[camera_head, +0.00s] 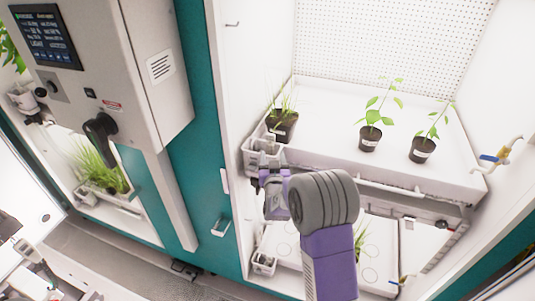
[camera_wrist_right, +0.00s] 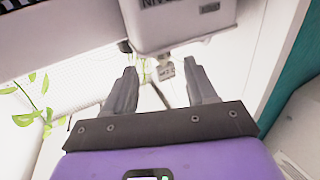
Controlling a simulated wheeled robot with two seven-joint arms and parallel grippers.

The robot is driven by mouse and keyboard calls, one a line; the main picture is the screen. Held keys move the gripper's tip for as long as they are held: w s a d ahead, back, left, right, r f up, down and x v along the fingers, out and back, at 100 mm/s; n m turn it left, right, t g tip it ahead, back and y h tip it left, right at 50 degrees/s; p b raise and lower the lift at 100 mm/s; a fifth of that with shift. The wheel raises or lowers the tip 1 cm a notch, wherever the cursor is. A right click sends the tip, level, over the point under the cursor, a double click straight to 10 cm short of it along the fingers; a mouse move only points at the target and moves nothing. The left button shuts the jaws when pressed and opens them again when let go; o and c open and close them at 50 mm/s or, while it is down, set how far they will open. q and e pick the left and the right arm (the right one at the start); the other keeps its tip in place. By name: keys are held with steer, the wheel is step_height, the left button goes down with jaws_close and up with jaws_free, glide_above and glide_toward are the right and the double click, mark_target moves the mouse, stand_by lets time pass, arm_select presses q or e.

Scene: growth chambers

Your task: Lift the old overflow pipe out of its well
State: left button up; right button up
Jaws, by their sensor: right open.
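A white box-like well (camera_head: 249,158) sits at the front left corner of the upper white tray (camera_head: 335,160). I cannot make out the old overflow pipe for certain; my right gripper covers part of that corner. My right gripper (camera_head: 268,160) is at the well's front, fingers apart, with nothing visibly held. In the right wrist view, the open fingers (camera_wrist_right: 163,82) point toward a white box with dark lettering (camera_wrist_right: 180,22), probably the well. A small pale fitting (camera_wrist_right: 165,70) shows below this box, between the fingertips in the picture. My left gripper does not show.
Potted plants stand on the upper tray, including a seedling (camera_head: 370,132) and a grassy pot (camera_head: 284,125). A lower tray (camera_head: 375,250) lies beneath. A brass-and-blue valve (camera_head: 495,157) is on the right wall. A grey control box (camera_head: 130,70) juts out at left.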

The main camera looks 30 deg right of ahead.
mark_target(271, 147)
steer(key=shift+x, duration=1.15)
steer(key=p+x, duration=0.2)
steer(key=x, duration=0.2)
steer(key=shift+a, duration=0.15)
steer(key=shift+w+d+f, duration=0.1)
steer(key=shift+w+d, duration=0.15)
steer(key=shift+w, duration=0.25)
steer(key=shift+c, duration=0.3)
jaws_close()
